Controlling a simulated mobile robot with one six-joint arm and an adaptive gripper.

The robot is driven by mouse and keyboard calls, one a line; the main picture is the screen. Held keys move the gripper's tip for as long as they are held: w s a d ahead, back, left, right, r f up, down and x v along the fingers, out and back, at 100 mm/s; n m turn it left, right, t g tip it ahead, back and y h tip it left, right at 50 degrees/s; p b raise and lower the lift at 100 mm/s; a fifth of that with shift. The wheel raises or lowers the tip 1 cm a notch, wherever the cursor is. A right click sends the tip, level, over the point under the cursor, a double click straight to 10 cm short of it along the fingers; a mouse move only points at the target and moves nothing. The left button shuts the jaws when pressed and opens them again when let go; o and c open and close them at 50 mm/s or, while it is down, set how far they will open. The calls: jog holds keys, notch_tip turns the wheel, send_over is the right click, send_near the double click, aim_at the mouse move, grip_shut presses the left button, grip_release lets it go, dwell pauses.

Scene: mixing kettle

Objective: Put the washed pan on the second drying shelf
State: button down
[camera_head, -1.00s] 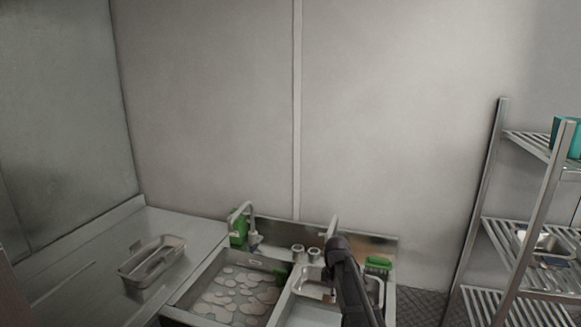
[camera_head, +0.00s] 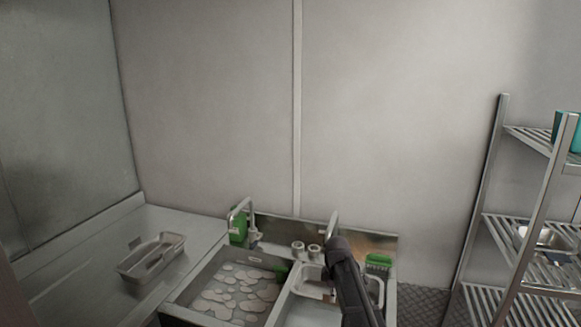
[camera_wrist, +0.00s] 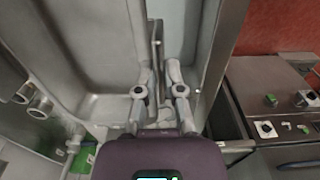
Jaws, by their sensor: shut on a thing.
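The grey metal pan (camera_head: 312,284) shows in the head view at the right sink basin, partly hidden behind my dark arm. In the wrist view the pan (camera_wrist: 95,55) fills much of the left and middle, very close and tilted. My gripper (camera_wrist: 159,72) is shut on the pan's wall, one finger on each side; the exact contact is hard to see. The drying rack stands at the right of the head view. Its second shelf (camera_head: 498,232) is slatted and holds a shiny metal container (camera_head: 546,238). My arm is still over the sink, apart from the rack.
Another metal tray (camera_head: 152,258) sits on the left counter. The left basin (camera_head: 235,292) holds foamy water. A tap (camera_head: 240,208) and green items stand behind the basins. A teal box (camera_head: 572,135) is on the upper shelf. The rack's near post (camera_head: 540,215) stands in front of the shelves.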

notch_tip(320, 180, down, 10)
jog(key=b, duration=0.9)
jog(key=shift+f, duration=0.2)
jog(key=shift+r, duration=0.15)
notch_tip(320, 180, up, 14)
jog(key=p, duration=1.3)
jog(key=shift+p, duration=0.4)
notch_tip(320, 180, down, 14)
jog(key=b, duration=1.4)
